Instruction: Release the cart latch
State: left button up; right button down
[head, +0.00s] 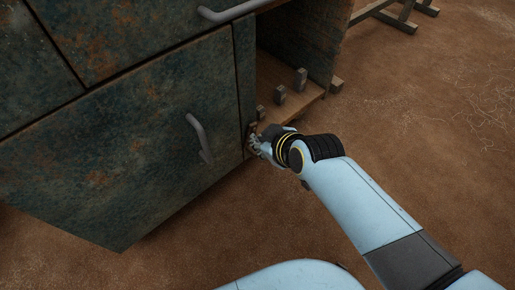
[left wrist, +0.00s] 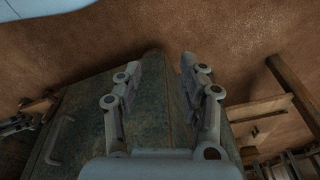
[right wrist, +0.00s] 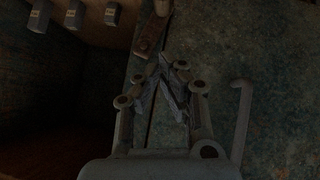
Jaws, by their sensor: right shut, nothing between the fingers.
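The cart is a weathered green and rust cabinet (head: 110,130) with a closed door and a grey bar handle (head: 200,138). A small brown piece (right wrist: 148,38) with a pale dot, which looks like the latch, sits on the narrow edge strip beside the door in the right wrist view. My right gripper (head: 254,142) is at that edge, right of the handle. In the right wrist view it is shut and empty (right wrist: 172,66), with its tips just below the brown piece; contact cannot be told. My left gripper (left wrist: 160,70) is open and empty above the cabinet in the left wrist view.
Another handle (head: 228,9) is above. A wooden frame (head: 400,14) stands at the back right. The brown floor (head: 430,130) at the right is clear.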

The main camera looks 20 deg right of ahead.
aim_at(256, 154)
jog(key=w+f+b, duration=0.1)
jog(key=f, duration=0.1)
jog(key=w+f+b, duration=0.1)
jog(key=f+b, duration=0.1)
jog(key=w+f+b, duration=0.1)
jog(key=f, duration=0.1)
jog(key=shift+w+a+f, duration=0.1)
jog(key=shift+w+f, duration=0.1)
jog(key=shift+w, duration=0.2)
jog(key=shift+w+f+b, duration=0.1)
jog(key=shift+f+b, duration=0.35)
jog(key=shift+b, duration=0.1)
pick_arm(q)
jog(key=w+f+t, duration=0.2)
jog(key=t, duration=0.1)
jog(key=w+d+f+t, duration=0.1)
jog(key=w+f+t, duration=0.1)
jog(key=shift+t, duration=0.4)
pick_arm(e)
jog(key=shift+f, duration=0.25)
jog(key=shift+d, duration=0.3)
